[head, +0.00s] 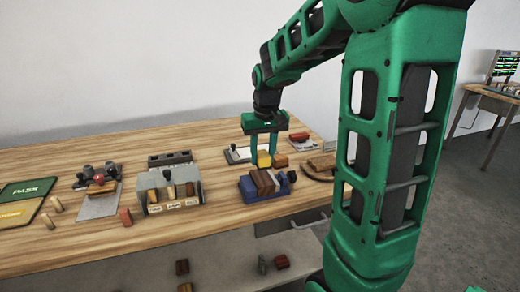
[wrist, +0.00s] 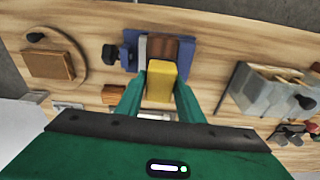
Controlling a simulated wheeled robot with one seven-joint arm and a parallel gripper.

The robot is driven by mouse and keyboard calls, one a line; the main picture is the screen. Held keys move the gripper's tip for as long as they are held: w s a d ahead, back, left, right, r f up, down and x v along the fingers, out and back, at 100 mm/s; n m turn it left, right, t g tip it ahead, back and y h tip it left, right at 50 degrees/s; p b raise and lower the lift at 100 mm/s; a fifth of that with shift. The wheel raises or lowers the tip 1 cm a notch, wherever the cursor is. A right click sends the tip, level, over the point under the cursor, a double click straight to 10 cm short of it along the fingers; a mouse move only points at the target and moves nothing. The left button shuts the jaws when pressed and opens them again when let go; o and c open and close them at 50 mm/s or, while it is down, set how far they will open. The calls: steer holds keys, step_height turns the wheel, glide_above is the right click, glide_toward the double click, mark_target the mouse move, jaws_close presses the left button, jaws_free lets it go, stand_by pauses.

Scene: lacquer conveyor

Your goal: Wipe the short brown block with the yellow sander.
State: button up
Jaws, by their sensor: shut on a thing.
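My gripper (head: 263,152) is shut on the yellow sander (wrist: 161,82), which sits between the green fingertips. The sander also shows in the head view (head: 264,160), just behind the blue vise (head: 249,189). A brown block (head: 264,183) stands in the vise; it also shows in the wrist view (wrist: 165,47), just beyond the sander. From these views I cannot tell whether the sander touches the block. My fingers hide part of the sander's sides.
A small orange-brown block (head: 280,160) lies beside the sander. A round wooden board (head: 322,165) with a block is at right. A grey sorting box (head: 168,190) stands left of the vise. Bare wood lies between the box and the vise.

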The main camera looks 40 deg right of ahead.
steer(key=shift+r, duration=1.35)
